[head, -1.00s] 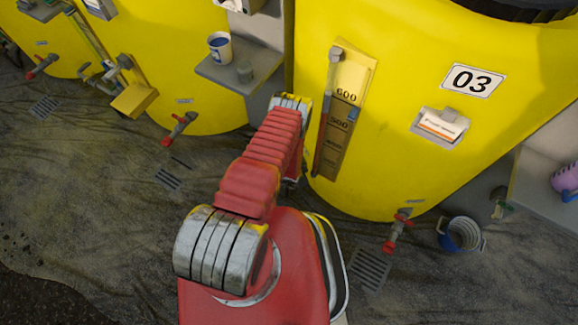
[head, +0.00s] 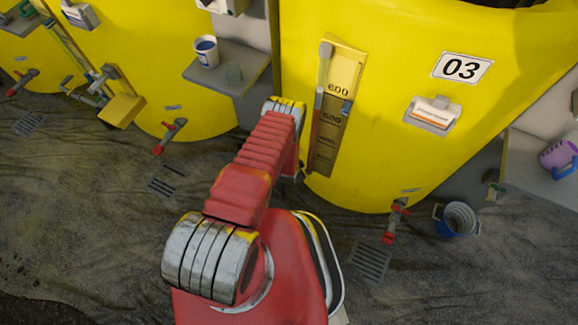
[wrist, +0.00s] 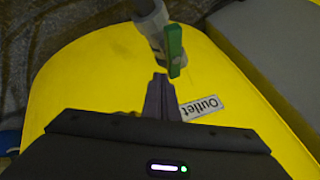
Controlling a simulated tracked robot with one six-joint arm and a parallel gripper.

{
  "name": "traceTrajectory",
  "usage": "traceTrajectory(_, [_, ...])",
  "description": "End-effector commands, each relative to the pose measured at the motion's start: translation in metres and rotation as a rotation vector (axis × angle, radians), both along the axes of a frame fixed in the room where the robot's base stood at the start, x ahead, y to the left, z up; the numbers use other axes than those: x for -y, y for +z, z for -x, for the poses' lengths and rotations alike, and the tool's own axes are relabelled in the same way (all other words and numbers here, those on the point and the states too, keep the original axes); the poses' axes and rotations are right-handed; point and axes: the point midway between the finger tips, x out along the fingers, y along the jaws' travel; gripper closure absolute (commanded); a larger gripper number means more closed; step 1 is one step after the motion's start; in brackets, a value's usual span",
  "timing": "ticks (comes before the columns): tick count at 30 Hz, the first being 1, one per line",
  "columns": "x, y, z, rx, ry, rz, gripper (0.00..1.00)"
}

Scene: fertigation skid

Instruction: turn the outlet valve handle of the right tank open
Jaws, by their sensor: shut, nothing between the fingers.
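The right tank (head: 400,110) is yellow and marked 03. Its outlet valve (head: 397,215) shows low on its front in the head view, with a red handle. In the head view my gripper is hidden behind my arm.
A blue bucket (head: 457,220) stands right of the right tank's valve, and a floor grate (head: 370,260) lies below it. A grey shelf (head: 226,70) with a cup (head: 206,51) juts out between the tanks. Another red-handled valve (head: 170,137) sits on the middle tank. Open floor lies in front.

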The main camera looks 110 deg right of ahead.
Motion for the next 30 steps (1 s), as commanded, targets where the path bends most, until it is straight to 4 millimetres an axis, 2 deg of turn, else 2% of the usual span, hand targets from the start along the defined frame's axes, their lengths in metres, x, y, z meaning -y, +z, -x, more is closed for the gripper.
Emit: traceTrajectory(30, [-0.0029, 0.0034, -0.0029, 0.001, 0.001, -0.002, 1.00])
